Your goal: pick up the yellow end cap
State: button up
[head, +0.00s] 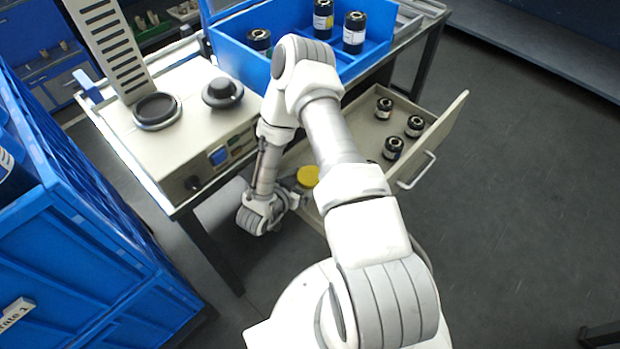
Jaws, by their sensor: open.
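My gripper (296,199) is at the end of my bent arm, just below and left of the yellow end cap in the head view. It is small and partly hidden by my wrist. It is open, and nothing shows between its fingers. Whether it touches the cap cannot be told.
An open drawer (437,124) holds several black cylinders (415,126). Above it, a blue bin (238,55) holds more cylinders. The machine top (190,78) carries two black round parts (222,92). A blue crate (75,235) stands at left.

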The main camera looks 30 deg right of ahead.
jog(key=shift+w+d+f, duration=0.25)
jog(key=shift+w+d, duration=0.1)
jog(key=shift+d, duration=0.15)
